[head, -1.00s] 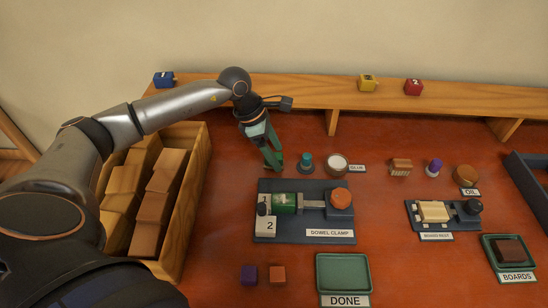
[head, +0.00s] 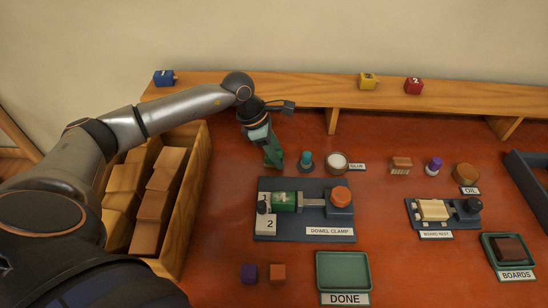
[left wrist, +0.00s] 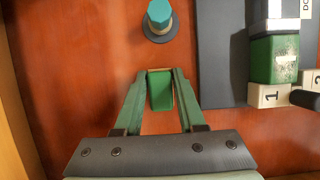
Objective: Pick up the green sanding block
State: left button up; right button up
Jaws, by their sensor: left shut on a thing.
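The green sanding block (left wrist: 160,92) shows in the left wrist view between the two green fingers of my left gripper (left wrist: 160,78), with a tan edge at its far end. The fingers press on its sides. In the head view my left gripper (head: 273,158) points down at the red-brown bench, left of a small teal-topped bottle. The block is hard to tell from the green fingers there. I cannot tell whether it touches the bench. My right gripper is not in view.
The teal-topped bottle (head: 306,161) stands close to the right. The dowel clamp (head: 330,222) holds a green piece just in front. A wooden bin (head: 198,175) of blocks is at left. A raised shelf (head: 300,91) runs behind. The green DONE tray (head: 343,272) lies in front.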

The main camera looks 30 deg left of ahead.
aim_at(282, 153)
pick_arm(q)
grip_shut()
jog(key=shift+r, duration=0.45)
notch_tip(282, 153, up, 2)
jog(key=shift+r+b, duration=0.2)
jog(key=shift+b, duration=0.25)
jog(key=s+d+r+b, duration=0.1)
jog(key=s+d+r, duration=0.1)
jog(key=s+r, duration=0.3)
jog(key=s+d+r, duration=0.2)
jog(key=s+r, duration=0.2)
jog(key=s, duration=0.4)
jog(key=shift+s+d+r+b, duration=0.15)
jog(key=shift+d+r+b, duration=0.1)
jog(key=shift+r+b, duration=0.15)
